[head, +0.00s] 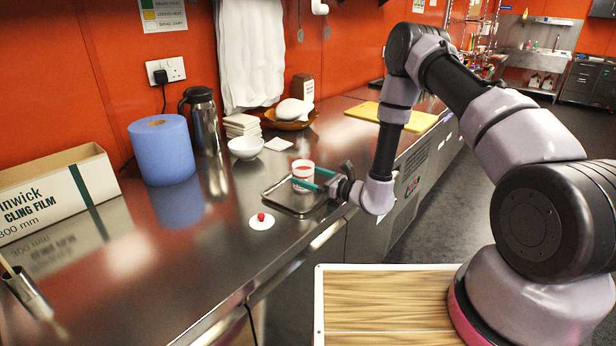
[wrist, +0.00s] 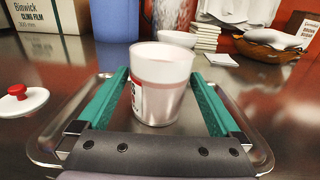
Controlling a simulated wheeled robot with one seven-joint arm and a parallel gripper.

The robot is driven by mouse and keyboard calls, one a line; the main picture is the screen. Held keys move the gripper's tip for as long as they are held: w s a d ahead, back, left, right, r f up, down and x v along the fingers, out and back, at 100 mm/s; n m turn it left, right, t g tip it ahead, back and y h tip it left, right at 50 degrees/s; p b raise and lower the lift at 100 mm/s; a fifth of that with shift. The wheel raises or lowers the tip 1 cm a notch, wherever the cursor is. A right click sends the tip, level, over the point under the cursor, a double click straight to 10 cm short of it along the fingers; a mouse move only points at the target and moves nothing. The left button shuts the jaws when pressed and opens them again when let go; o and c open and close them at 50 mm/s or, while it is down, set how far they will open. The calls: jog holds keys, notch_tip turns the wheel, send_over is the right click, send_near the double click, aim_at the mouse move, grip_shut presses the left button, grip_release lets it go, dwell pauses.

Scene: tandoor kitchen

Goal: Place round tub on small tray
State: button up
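The round tub (head: 303,166) is white with a red marking and stands upright, open at the top. It also shows in the middle of the wrist view (wrist: 162,88). It appears to rest on the small tray (head: 272,206), a shallow metal tray on the counter whose rim shows in the wrist view (wrist: 42,150). My gripper (head: 304,175) has its teal fingers on both sides of the tub. In the wrist view, gaps show between the tub and both fingers (wrist: 158,74). The gripper is open around it. The tub's far underside is hidden.
A white lid with a red knob (head: 261,222) lies near the tray. A white bowl (head: 245,147), stacked napkins (head: 241,125), a brown basket (head: 290,124), a flask (head: 203,120), a blue roll (head: 162,150) and a cling film box (head: 55,190) stand behind.

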jog(key=shift+r, duration=0.15)
jog(key=shift+s+d, duration=0.15)
jog(key=shift+d, duration=0.2)
jog(key=v, duration=1.1)
jog(key=shift+s+d, duration=0.1)
jog(key=s+r+n+g, duration=0.3)
jog(key=r+n+g, duration=0.15)
jog(key=r, duration=0.35)
jog(key=s+a+r+n+g, duration=0.1)
jog(key=s+r+n+g, duration=0.3)
jog(key=r, duration=0.3)
jog(key=s+r+n+g, duration=0.3)
jog(key=r+n, duration=0.3)
jog(key=r, duration=0.2)
jog(key=s+d+r+n+t+h, duration=0.3)
jog(key=s+d+r+h, duration=0.3)
jog(key=d+r, duration=0.2)
jog(key=s+d+r+n+t+h, duration=0.3)
jog(key=s+d+r+t+h, duration=0.2)
jog(key=d, duration=0.5)
notch_tip(320, 180, up, 4)
jog(key=shift+s+f+t+h, duration=0.1)
jog(key=shift+s+t+h, duration=0.35)
jog(key=shift+h, duration=0.55)
